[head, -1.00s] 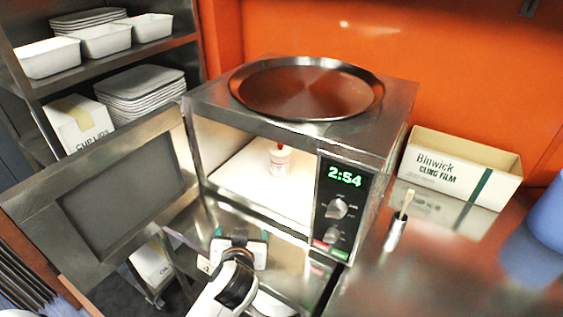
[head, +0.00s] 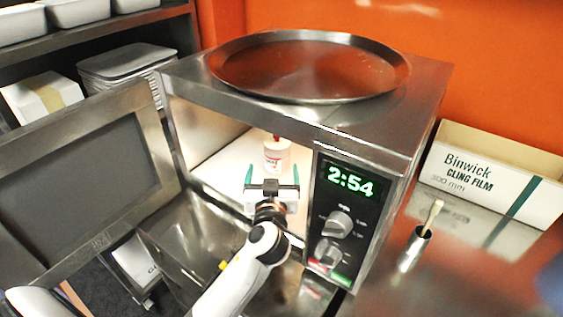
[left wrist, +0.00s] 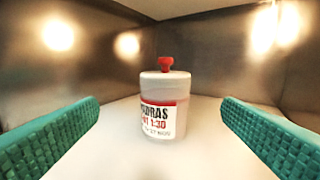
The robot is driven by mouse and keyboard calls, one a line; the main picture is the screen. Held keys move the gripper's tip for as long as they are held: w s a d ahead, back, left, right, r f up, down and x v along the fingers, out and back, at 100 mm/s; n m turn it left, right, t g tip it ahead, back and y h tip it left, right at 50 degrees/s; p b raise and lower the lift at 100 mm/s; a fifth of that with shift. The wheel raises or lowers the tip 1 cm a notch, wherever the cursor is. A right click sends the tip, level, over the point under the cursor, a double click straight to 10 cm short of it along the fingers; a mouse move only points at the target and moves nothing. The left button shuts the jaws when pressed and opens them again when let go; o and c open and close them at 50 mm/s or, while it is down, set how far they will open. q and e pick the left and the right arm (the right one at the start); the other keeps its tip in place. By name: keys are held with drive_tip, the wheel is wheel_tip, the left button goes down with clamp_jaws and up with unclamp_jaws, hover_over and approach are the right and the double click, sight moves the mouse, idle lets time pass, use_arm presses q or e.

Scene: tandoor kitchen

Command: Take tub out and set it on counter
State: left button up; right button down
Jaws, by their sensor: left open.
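The tub (head: 277,156) is a small white pot with a red knob on its lid and a printed label. It stands upright inside the open microwave (head: 330,120). In the left wrist view the tub (left wrist: 164,105) is centred ahead, between and beyond the green finger pads. My left gripper (head: 272,180) is open and empty at the microwave's mouth, in front of the tub and apart from it. My right gripper is not in view.
The microwave door (head: 85,180) hangs open to the left. A steel tray (head: 310,70) lies on top of the microwave. A cling film box (head: 480,180) and a small holder with a brush (head: 416,245) stand on the counter (head: 440,290) at right.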

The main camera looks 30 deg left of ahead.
sight(275, 157)
use_arm(q)
drive_tip(key=p+x, duration=0.2)
drive_tip(key=x, duration=0.4)
drive_tip(key=shift+f, duration=0.1)
drive_tip(key=shift+w+a+f, duration=0.15)
drive_tip(key=shift+w+a, duration=0.05)
drive_tip(key=shift+w, duration=0.75)
drive_tip(key=shift+f+p+x, duration=0.15)
drive_tip(key=shift+p+x, duration=0.3)
drive_tip(key=shift+x, duration=0.65)
drive_tip(key=shift+f+p+x, duration=0.15)
drive_tip(key=shift+p+x, duration=0.3)
drive_tip(key=shift+x, duration=0.65)
drive_tip(key=shift+d, duration=0.1)
drive_tip(key=c, duration=1.2)
